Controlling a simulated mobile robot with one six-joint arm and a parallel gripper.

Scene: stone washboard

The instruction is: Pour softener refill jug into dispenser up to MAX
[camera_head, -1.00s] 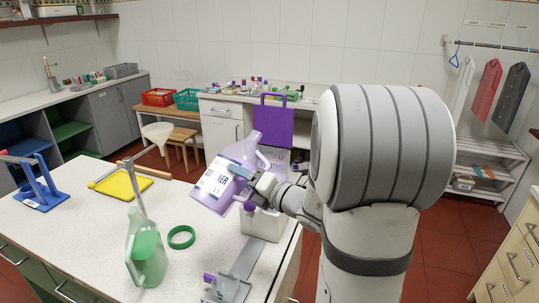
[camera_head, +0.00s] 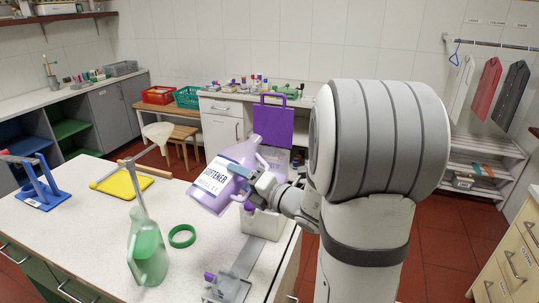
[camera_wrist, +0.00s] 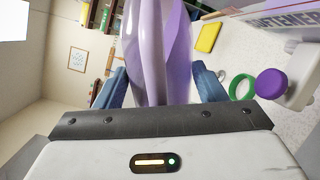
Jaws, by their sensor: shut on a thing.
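My gripper (camera_head: 252,185) is shut on the purple softener jug (camera_head: 216,182), gripping it by its right side. The jug is tilted, with its neck up to the right and its base down to the left, and its label faces me. In the wrist view the lilac handle (camera_wrist: 158,50) stands between the blue fingers. A white dispenser box (camera_head: 262,222) stands on the counter just below and right of the jug, with a purple cap (camera_head: 249,206) at its upper left. The cap also shows in the wrist view (camera_wrist: 271,82). The MAX mark and liquid level cannot be made out.
A green jug (camera_head: 147,252) and a green ring (camera_head: 182,236) are on the counter (camera_head: 85,225) to the left. A yellow tray (camera_head: 124,184) and a blue stand (camera_head: 38,187) lie farther left. A grey fixture (camera_head: 230,287) is at the front edge.

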